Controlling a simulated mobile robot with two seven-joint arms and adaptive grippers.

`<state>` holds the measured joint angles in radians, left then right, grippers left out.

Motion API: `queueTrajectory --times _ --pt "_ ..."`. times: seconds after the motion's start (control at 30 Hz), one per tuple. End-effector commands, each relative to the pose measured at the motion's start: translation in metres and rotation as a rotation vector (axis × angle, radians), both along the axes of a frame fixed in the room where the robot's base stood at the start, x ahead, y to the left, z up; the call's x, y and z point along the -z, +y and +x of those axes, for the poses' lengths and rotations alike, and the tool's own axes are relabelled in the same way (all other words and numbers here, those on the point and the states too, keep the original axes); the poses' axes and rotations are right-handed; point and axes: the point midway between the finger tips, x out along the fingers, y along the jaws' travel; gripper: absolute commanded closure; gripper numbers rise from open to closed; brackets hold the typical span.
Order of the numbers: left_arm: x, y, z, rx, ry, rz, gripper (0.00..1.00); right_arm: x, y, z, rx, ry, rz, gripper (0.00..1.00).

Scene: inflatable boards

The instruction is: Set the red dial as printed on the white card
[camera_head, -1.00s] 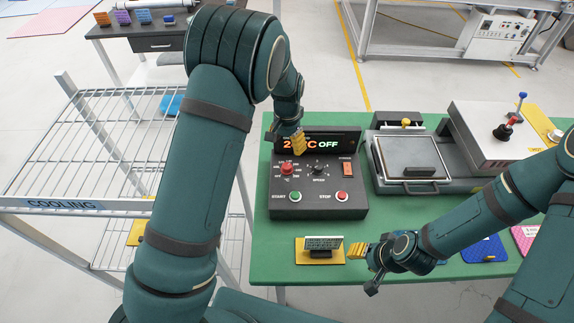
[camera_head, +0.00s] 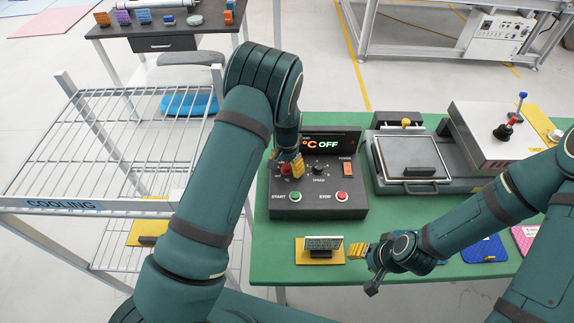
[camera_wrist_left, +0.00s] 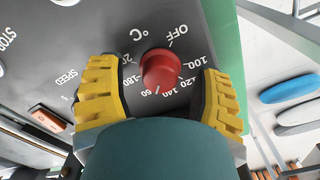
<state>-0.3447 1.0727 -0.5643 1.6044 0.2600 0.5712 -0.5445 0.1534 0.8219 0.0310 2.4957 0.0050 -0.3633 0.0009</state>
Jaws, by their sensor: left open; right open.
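The red dial (camera_wrist_left: 161,70) sits on the dark control box (camera_head: 318,205), with printed values and OFF around it in the left wrist view. My left gripper (camera_wrist_left: 160,95) is open, with its yellow fingers on either side of the dial; I cannot tell whether they touch it. In the head view my left gripper (camera_head: 292,168) partly covers the dial and the display (camera_head: 330,144), which shows "°C OFF".
The box also carries a black speed knob (camera_head: 318,169), a green start button (camera_head: 295,196), a red stop button (camera_head: 342,196) and an orange power switch (camera_head: 347,169). A press machine (camera_head: 410,165) stands to the right. A wire cooling rack (camera_head: 100,150) is at left.

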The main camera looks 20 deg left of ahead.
Motion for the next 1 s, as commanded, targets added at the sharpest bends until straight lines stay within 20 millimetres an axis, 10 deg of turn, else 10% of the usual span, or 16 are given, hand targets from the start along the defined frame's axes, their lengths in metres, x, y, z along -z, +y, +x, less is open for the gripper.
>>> queueTrajectory --times 0.2,0.87,0.9,1.0 --pt "0.000 0.000 0.000 0.000 0.000 0.000 1.00 0.000 0.000 0.000 0.000 0.000 0.000 0.53" --pt "0.000 0.000 0.000 0.136 0.001 0.000 1.00 0.010 0.001 0.000 0.000 0.000 -0.002 0.53" --pt "0.000 0.000 0.000 0.136 0.001 0.000 0.55 0.010 0.001 0.000 0.000 0.000 -0.002 0.53" --pt "0.000 0.000 0.000 0.136 0.001 0.000 0.35 0.010 0.001 0.000 0.000 0.000 -0.002 0.53"
